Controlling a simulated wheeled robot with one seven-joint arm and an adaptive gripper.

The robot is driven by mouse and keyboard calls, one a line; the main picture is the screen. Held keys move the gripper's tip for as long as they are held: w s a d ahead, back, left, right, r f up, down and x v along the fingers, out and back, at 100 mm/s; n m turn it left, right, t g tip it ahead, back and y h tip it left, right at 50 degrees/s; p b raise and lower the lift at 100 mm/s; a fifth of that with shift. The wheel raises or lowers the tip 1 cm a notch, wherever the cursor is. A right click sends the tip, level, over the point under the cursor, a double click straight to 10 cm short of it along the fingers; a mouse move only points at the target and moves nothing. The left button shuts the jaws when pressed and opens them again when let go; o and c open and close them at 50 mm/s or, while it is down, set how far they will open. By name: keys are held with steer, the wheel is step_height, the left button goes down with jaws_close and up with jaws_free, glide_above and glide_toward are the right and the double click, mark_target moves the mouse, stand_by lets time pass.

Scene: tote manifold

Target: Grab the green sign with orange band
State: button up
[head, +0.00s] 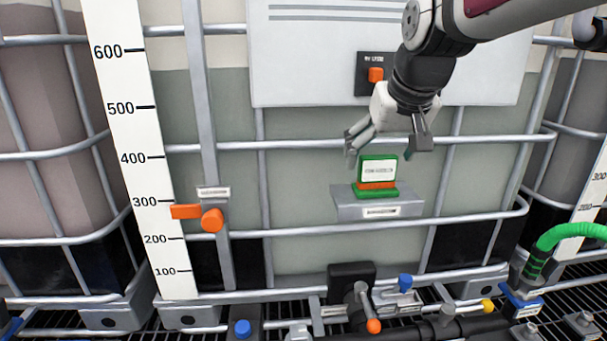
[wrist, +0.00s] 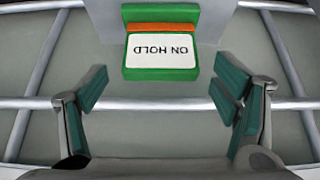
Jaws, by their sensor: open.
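The green sign with an orange band (head: 377,176) stands upright on a small grey shelf (head: 350,207) on the front of the middle tote. It has a white label; in the wrist view the sign (wrist: 161,57) appears upside down and the label reads ON HOLD. My gripper (head: 388,147) is open and empty, just above and in front of the sign in the head view. In the wrist view my gripper (wrist: 158,95) has its fingers wide apart, with the sign beyond and between them, not touching either finger.
Metal cage bars (head: 300,144) run across the tote around the shelf. A white panel (head: 300,60) with a black-and-orange switch (head: 375,74) is above. An orange-handled fitting (head: 211,219) is at left. Valves and pipes (head: 400,302) lie below, and a green hose (head: 570,233) is at right.

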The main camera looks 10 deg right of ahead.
steer(key=shift+x, duration=0.85)
steer(key=shift+c, duration=0.6)
steer(key=c, duration=1.1)
steer(key=shift+r, duration=0.15)
